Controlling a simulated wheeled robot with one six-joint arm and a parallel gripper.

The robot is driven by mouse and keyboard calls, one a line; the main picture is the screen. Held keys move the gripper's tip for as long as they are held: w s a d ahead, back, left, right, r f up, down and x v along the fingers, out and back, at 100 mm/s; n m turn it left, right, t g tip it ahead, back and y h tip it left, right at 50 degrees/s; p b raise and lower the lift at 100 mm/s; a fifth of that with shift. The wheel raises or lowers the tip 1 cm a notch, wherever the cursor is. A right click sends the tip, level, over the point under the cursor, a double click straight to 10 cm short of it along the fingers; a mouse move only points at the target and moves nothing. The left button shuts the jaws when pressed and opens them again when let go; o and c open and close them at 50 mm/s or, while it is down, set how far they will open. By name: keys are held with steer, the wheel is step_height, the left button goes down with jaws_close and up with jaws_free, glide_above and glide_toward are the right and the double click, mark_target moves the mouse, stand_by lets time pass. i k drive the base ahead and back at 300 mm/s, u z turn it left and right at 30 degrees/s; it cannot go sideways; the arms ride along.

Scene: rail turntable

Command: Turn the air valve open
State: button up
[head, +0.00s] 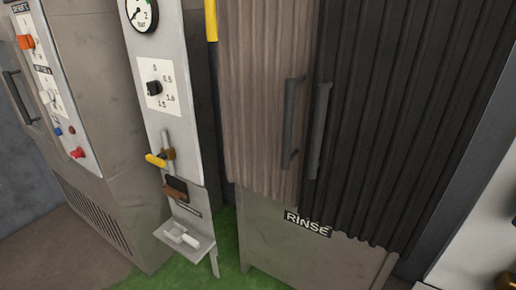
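The air valve (168,154) is a small brass body on a thin vertical pipe, on the narrow light-grey panel (185,125) left of centre. Its yellow lever (155,160) sticks out to the left, roughly crosswise to the pipe. Above it are a black knob (153,88) on a white dial marked 0, 0.5, 1.0 and 1.5, and a round pressure gauge (139,14), partly cut off by the top edge. A brown and black block (176,188) sits just below the valve. My gripper is not in view.
A small shelf (184,238) with white pieces juts out below the panel. A control cabinet (90,110) with an orange switch and a red button stands left.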

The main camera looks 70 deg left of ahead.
mark_target(159, 160)
steer(key=u, duration=2.75)
steer(key=k, duration=0.35)
steer(key=u, duration=1.2)
steer(key=i, duration=1.1)
steer(key=z, duration=0.3)
